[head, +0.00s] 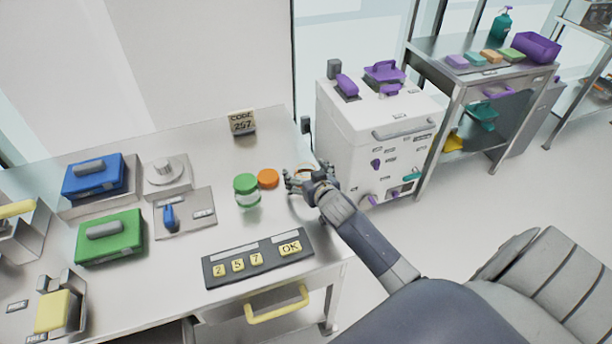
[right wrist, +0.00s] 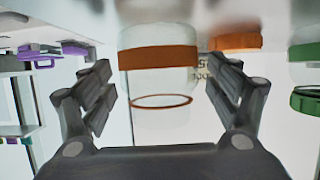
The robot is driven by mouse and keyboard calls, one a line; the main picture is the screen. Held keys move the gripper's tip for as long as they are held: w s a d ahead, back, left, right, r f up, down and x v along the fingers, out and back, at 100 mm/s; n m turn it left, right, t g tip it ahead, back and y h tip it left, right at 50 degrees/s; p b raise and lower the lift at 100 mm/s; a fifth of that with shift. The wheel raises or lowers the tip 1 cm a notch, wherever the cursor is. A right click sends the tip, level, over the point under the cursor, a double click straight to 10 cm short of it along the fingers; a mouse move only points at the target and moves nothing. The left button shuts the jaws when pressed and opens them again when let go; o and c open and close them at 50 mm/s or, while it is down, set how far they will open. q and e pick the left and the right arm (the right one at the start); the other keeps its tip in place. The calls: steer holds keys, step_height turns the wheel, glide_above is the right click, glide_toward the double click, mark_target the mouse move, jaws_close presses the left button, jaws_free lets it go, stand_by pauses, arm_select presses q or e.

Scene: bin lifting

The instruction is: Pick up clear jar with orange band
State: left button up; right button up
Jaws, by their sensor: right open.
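The clear jar with the orange band (right wrist: 158,60) stands between the two spread fingers of my right gripper (right wrist: 158,92) in the right wrist view. An orange ring shows on its lower part there. In the head view my right gripper (head: 297,184) is at the right end of the table and covers most of the jar; only a bit of orange-brown rim shows behind the fingers. The right gripper is open, and I see no finger closed on the jar. My left gripper is not in view.
A green-lidded jar (head: 246,190) and an orange-lidded jar (head: 267,179) stand close left of the gripper. A keypad (head: 257,259) lies in front, a code sign (head: 242,122) behind. A white cabinet (head: 350,130) stands beyond the table's right edge.

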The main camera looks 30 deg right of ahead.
steer(key=c, duration=1.3)
